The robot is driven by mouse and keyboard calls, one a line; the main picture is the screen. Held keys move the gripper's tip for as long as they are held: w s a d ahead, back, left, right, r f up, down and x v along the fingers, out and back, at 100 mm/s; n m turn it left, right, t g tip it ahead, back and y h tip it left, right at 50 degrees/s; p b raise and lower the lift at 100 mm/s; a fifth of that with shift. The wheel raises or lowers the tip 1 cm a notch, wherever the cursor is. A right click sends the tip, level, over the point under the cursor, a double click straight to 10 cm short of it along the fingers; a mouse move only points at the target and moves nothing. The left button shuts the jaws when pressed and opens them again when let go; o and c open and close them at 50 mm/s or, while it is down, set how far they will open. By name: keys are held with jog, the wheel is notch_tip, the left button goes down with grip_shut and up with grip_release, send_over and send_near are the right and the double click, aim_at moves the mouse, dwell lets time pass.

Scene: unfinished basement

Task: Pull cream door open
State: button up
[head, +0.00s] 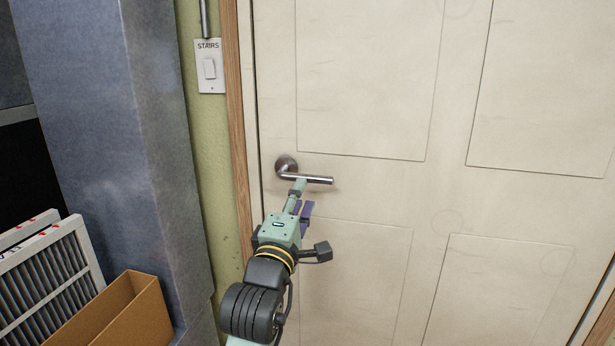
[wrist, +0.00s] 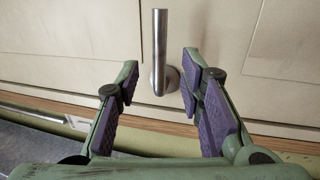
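The cream door (head: 370,80) is a panelled door that looks shut in its wooden frame. Its metal lever handle (head: 318,180) is on the left side, with a round rose behind it, and the lever points right. In the wrist view the handle (wrist: 160,50) stands upright in the picture, between and ahead of the two fingers. My gripper (head: 303,190) is at the handle in the head view, overlapping the lever near its rose. In the wrist view my gripper (wrist: 158,92) is open, with purple pads apart on either side of the lever. Contact with the handle cannot be told.
A light switch plate marked STAIRS (head: 209,68) is on the green wall left of the wooden door frame (head: 236,130). A grey-blue metal cabinet or duct (head: 120,120) stands at the left. White pleated filters (head: 45,285) and a cardboard box (head: 125,315) are at lower left.

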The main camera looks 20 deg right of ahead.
aim_at(308, 178)
jog(key=p+x, duration=0.1)
jog(key=x, duration=0.6)
jog(key=shift+d, duration=0.1)
jog(key=shift+c, duration=0.5)
grip_shut()
